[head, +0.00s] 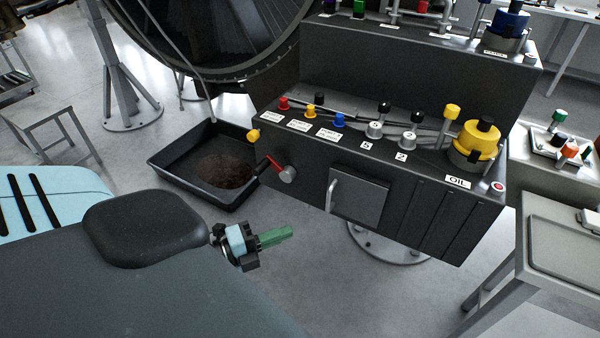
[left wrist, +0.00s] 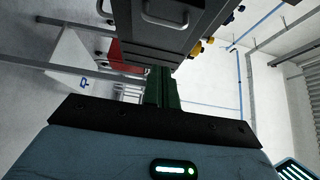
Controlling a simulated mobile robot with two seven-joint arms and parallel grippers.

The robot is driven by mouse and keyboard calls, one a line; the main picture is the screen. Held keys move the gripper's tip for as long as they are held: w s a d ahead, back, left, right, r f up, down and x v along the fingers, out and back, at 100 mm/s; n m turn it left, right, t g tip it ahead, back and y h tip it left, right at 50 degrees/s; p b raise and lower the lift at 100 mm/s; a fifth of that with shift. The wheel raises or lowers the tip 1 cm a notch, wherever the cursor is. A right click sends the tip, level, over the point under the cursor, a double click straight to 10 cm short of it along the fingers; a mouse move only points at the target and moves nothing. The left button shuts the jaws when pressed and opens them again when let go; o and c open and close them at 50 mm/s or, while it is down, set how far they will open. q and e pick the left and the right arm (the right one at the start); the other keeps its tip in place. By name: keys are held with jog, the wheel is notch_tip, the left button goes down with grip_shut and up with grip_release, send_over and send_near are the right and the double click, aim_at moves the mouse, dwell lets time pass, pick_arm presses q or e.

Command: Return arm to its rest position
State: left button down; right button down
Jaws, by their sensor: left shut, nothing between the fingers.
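My left gripper (head: 284,234) is in the lower middle of the head view, its green fingers together and pointing right. Nothing shows between them. It hangs over the floor, in front of the dark oil console (head: 400,170) and apart from it in the picture. In the left wrist view the green fingers (left wrist: 161,88) are closed side by side, with a dark cabinet beyond them. Most of the left arm behind the wrist is hidden by my dark body parts. My right gripper is not in view.
The console has a red-handled valve (head: 286,174), a door handle (head: 332,196) and several coloured knobs. A black drip tray (head: 180,157) lies left of it. A grey table (head: 565,250) stands at right and a stool (head: 45,122) at left. Floor (head: 320,265) below the console is clear.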

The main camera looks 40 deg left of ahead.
pick_arm(q)
jog(key=shift+v, duration=1.25)
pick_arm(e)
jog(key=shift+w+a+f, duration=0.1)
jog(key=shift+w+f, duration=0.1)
pick_arm(q)
jog(key=shift+d, duration=0.1)
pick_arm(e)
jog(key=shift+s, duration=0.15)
